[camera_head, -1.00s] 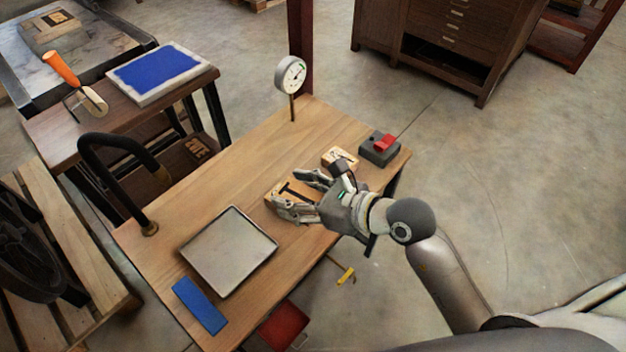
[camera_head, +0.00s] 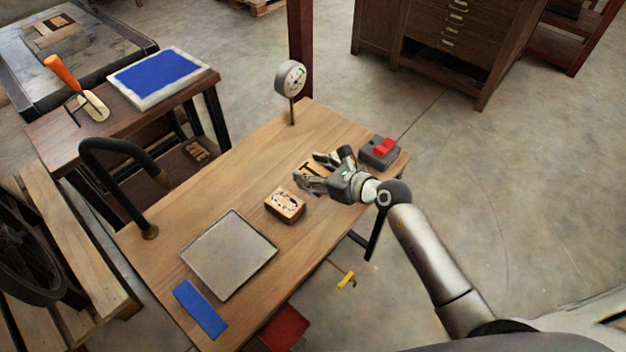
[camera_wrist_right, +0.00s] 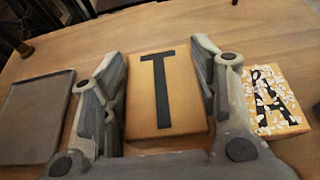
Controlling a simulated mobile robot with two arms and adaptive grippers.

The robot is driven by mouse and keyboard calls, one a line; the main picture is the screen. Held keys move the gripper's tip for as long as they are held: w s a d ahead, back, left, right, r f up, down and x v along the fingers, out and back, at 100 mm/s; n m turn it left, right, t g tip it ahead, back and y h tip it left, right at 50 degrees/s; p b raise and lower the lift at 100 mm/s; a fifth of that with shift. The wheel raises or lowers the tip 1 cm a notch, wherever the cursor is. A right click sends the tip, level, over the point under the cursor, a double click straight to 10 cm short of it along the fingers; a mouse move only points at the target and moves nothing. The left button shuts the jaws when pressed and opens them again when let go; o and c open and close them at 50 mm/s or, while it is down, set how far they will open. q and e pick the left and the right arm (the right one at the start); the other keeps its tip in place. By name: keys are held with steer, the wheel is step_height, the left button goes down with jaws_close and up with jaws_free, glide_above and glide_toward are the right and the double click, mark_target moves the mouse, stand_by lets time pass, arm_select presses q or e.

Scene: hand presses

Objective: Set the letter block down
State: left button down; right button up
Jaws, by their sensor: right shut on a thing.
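The letter block with a black T (camera_wrist_right: 158,95) stands between the two fingers of my right gripper (camera_wrist_right: 160,90) in the wrist view. The right gripper (camera_head: 318,168) is shut on this block (camera_head: 306,167), which the fingers partly cover in the head view. It is at or just above the table (camera_head: 235,160); any gap below it is hard to tell. A second block with a speckled face (camera_head: 285,204) lies between the gripper and the tray in the head view. The wrist view shows a speckled A block (camera_wrist_right: 276,100) on the right instead. My left gripper is not in view.
A grey tray (camera_head: 228,255) and a blue strip (camera_head: 200,308) lie at the table's near left. A dial gauge (camera_head: 290,78) stands at the far edge. A grey box with a red top (camera_head: 380,150) sits just beyond my gripper. A black curved arm (camera_head: 105,150) rises at left.

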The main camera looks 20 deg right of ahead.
steer(key=shift+w+d+f, duration=0.15)
steer(key=shift+w+f, duration=0.55)
steer(key=shift+f, duration=0.2)
steer(key=shift+w+f+b, duration=0.1)
steer(key=shift+f+b, duration=0.25)
steer(key=shift+f, duration=1.2)
steer(key=shift+f, duration=0.1)
steer(key=shift+f, duration=0.15)
steer(key=o, duration=0.8)
steer(key=shift+r, duration=0.2)
steer(key=shift+d+r, duration=0.1)
steer(key=v, duration=1.2)
